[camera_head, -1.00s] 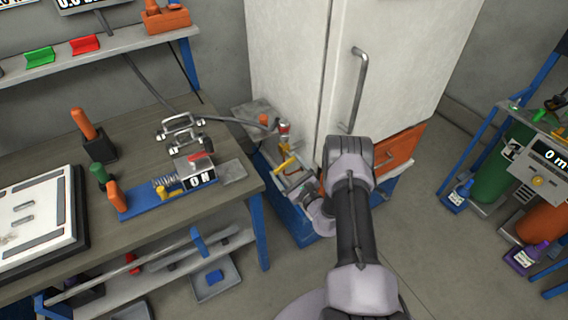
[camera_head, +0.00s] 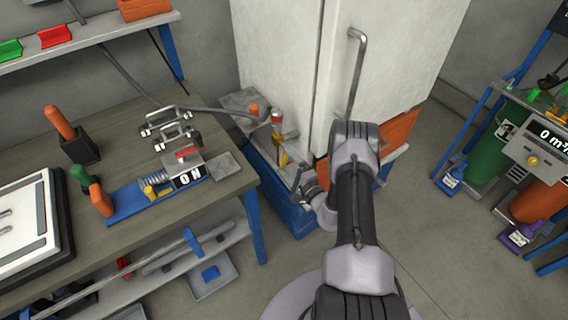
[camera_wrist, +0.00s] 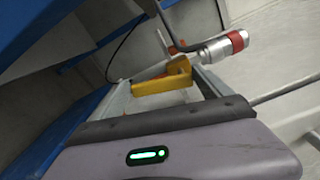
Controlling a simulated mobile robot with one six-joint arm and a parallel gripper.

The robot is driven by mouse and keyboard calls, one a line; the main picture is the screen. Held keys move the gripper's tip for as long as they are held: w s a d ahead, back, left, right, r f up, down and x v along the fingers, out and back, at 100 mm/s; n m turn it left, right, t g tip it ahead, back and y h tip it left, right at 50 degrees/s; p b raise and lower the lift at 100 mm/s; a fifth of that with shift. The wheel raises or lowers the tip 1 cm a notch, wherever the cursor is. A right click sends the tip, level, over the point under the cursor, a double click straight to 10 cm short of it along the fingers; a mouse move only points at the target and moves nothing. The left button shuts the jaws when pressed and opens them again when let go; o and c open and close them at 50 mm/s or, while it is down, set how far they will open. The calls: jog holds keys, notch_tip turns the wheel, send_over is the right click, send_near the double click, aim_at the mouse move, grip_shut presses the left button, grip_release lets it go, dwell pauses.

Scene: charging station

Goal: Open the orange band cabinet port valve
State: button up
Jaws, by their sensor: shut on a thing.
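A yellow valve handle (camera_head: 283,159) stands at the left side of the white cabinet, above a blue base. It also shows in the wrist view (camera_wrist: 164,82), between my two grey fingers. My gripper (camera_head: 292,168) is shut on this yellow handle. A silver cylindrical fitting (camera_wrist: 216,48) with a red-orange band lies just beyond the handle in the wrist view. It also shows in the head view (camera_head: 277,118), above the handle. My arm hides part of the gripper and the port area in the head view.
The white cabinet (camera_head: 275,50) has a long vertical door handle (camera_head: 355,75) and an orange lower panel (camera_head: 398,138). A workbench (camera_head: 120,140) stands left, with a hose (camera_head: 215,108) behind. Gas cylinders (camera_head: 485,160) stand right. The floor between is clear.

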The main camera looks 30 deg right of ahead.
jog(key=shift+d+f+n+b, duration=0.2)
jog(key=shift+d+n+b, duration=0.15)
jog(key=shift+n, duration=0.95)
jog(key=shift+d, duration=0.1)
jog(key=o, duration=1.9)
jog(key=s+p, duration=0.1)
jog(key=s, duration=0.4)
jog(key=s+p, duration=0.2)
jog(key=s, duration=0.4)
jog(key=s+p, duration=0.1)
jog(key=s, duration=0.5)
jog(key=shift+s+d+p, duration=0.25)
jog(key=shift+d+p, duration=0.05)
jog(key=shift+p, duration=0.05)
